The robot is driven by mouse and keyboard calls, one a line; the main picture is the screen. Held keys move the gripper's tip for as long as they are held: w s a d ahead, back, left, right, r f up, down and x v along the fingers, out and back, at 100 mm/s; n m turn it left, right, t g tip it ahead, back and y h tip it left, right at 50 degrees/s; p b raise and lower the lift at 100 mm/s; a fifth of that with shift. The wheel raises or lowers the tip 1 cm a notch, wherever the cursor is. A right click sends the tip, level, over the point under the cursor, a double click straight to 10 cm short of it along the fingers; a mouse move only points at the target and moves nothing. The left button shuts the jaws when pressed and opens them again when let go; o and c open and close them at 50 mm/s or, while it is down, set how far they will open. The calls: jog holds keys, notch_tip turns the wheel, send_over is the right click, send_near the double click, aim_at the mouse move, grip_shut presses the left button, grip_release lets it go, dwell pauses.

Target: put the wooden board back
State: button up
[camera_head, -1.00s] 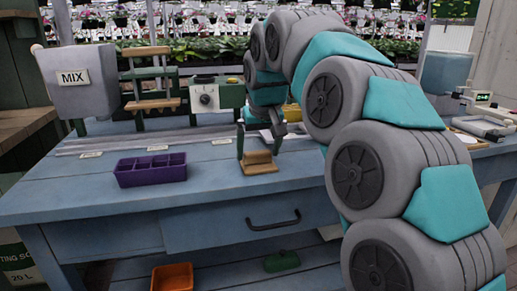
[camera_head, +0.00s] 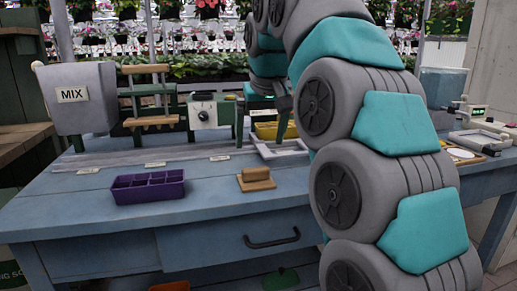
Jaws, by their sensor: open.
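The wooden board (camera_head: 256,180), a small tan block with a raised grip on top, lies flat on the blue-grey workbench (camera_head: 215,200), right of the purple tray. My gripper (camera_head: 270,115) is above and behind the board, apart from it, in front of the yellow container and white tray. It is open and empty; part of its fingers blends into the dark things behind. My arm hides part of the bench's right side.
The purple compartment tray (camera_head: 148,187) stands left of the board. A grey MIX hopper (camera_head: 77,97), a machine with a dial (camera_head: 212,113), a yellow container (camera_head: 268,131) and a white tray (camera_head: 281,149) line the back. Bench front is clear.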

jog(key=shift+p+v, duration=0.35)
jog(key=shift+v, duration=1.1)
jog(key=shift+f, duration=0.1)
jog(key=s+d+f+m+g, duration=0.1)
jog(key=s+d+f, duration=0.4)
jog(key=s+f, duration=0.6)
jog(key=s+d+f+m+g, duration=0.1)
jog(key=s+d+f+g, duration=0.2)
jog(key=s+f, duration=0.8)
jog(key=s+d+f+m+g+h, duration=0.1)
jog(key=s+d+f+g, duration=0.1)
jog(key=s+d+f, duration=0.6)
jog(key=s+f, duration=0.3)
jog(key=s, duration=0.2)
jog(key=shift+s+f, duration=0.25)
jog(key=shift+s, duration=0.15)
